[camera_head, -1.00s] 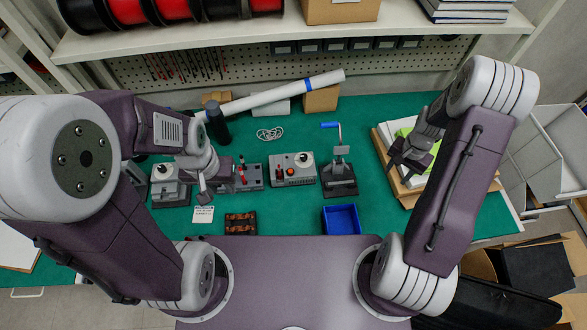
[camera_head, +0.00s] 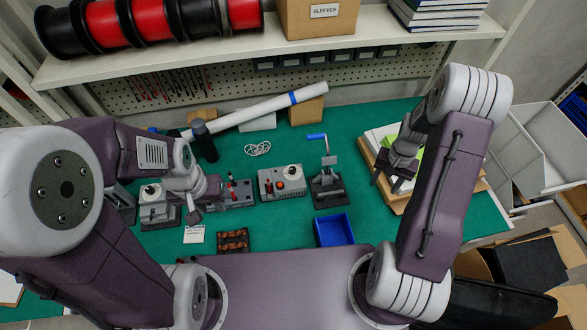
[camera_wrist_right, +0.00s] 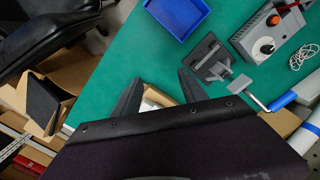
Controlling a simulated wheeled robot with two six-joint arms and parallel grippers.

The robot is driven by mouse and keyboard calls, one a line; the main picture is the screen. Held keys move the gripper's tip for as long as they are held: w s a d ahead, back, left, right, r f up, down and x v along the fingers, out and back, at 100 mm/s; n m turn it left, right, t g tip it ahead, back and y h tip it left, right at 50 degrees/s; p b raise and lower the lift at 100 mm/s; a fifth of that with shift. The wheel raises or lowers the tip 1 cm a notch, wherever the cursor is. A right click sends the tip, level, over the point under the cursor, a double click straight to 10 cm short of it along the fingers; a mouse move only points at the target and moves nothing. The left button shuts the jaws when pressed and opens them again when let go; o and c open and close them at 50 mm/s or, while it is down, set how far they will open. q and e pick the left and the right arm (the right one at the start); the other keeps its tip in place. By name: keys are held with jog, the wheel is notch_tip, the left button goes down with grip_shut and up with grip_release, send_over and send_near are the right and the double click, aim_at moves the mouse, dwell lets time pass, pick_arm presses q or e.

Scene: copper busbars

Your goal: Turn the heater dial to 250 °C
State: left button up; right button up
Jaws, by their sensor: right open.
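A grey control box (camera_head: 281,183) with a dark knob on a pale round plate (camera_head: 291,171) and red controls stands near the bench middle. It also shows at the upper right of the right wrist view (camera_wrist_right: 270,32). The dial's scale and setting are too small to read. My left gripper (camera_head: 193,214) hangs left of this box, in front of another grey device; whether its jaws are apart is unclear. My right gripper (camera_head: 390,182) is open and empty near the tray of papers at the right. Its two fingers show in the right wrist view (camera_wrist_right: 160,92).
A grey stand with a blue-handled lever (camera_head: 327,186) is right of the box. A blue bin (camera_head: 334,230), a dark tray of copper-coloured parts (camera_head: 233,240) and a printed card (camera_head: 194,234) lie in front. A white tube (camera_head: 262,110) lies behind. Green mat is clear between.

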jog(key=w+r+n+b, duration=0.1)
jog(key=w+n+b, duration=0.1)
jog(key=w+n, duration=0.15)
pick_arm(q)
notch_tip(320, 180, down, 36)
jog(key=b, duration=3.4)
jog(key=shift+f, duration=0.15)
jog(key=shift+r, duration=0.2)
pick_arm(e)
jog(key=n+t+y, duration=0.3)
jog(key=n, duration=1)
send_near(293, 169)
pick_arm(q)
jog(key=shift+f+b, duration=0.55)
jog(key=shift+f, duration=0.05)
pick_arm(e)
jog(key=x, duration=0.8)
jog(key=shift+f, duration=0.25)
